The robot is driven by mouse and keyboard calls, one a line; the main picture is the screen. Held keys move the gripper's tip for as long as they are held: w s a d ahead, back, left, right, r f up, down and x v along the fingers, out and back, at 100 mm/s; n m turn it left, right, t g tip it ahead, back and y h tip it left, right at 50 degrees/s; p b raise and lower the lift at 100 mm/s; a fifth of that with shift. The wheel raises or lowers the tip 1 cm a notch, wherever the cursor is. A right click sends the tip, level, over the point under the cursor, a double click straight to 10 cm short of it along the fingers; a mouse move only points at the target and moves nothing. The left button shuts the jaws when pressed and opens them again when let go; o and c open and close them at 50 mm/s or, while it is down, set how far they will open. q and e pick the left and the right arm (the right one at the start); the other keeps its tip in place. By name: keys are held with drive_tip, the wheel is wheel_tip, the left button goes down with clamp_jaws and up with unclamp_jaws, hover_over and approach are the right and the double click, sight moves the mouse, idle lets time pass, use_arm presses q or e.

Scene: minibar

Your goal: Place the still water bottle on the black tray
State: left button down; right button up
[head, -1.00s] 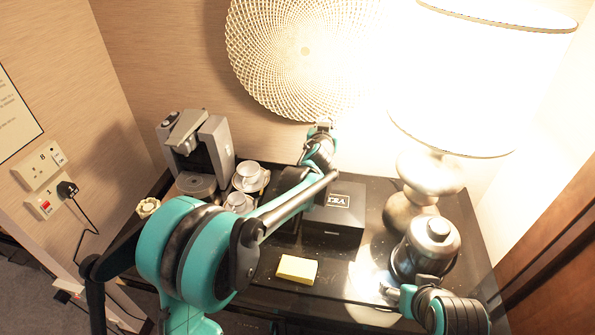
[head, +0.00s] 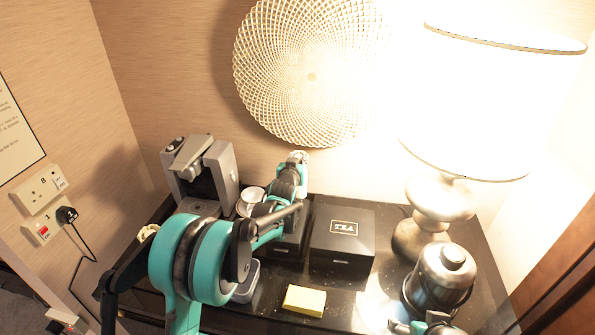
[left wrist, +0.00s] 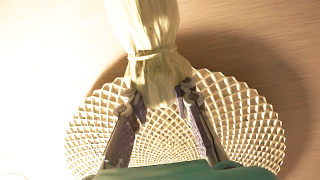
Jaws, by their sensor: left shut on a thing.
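My left gripper (head: 298,160) is raised near the back wall, above the dark table and behind the tea box. In the left wrist view its fingers (left wrist: 160,98) are shut on the end of a pale, translucent, ribbed thing (left wrist: 150,35) with a band around it. It looks like the still water bottle, but no label is readable. In the head view the held thing is too small and bright to make out. I cannot tell the black tray apart from the dark tabletop. My right gripper (head: 398,326) is partly cut off at the bottom edge, below the kettle.
A black tea box (head: 343,236) stands mid-table, with a yellow pad (head: 304,300) in front. A coffee machine (head: 203,172) and white cup (head: 250,200) are at left. A woven disc (head: 310,75) hangs behind.

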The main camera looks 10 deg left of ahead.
use_arm(q)
drive_tip(key=shift+a+f, duration=0.3)
drive_tip(key=shift+f, duration=0.05)
wheel_tip(320, 180, down, 4)
drive_tip(key=shift+r+b, duration=0.15)
drive_tip(key=shift+b, duration=0.5)
drive_tip(key=shift+r, duration=0.1)
drive_tip(key=c, duration=1.3)
unclamp_jaws()
drive_tip(key=shift+f, duration=0.2)
drive_tip(key=shift+c, duration=0.2)
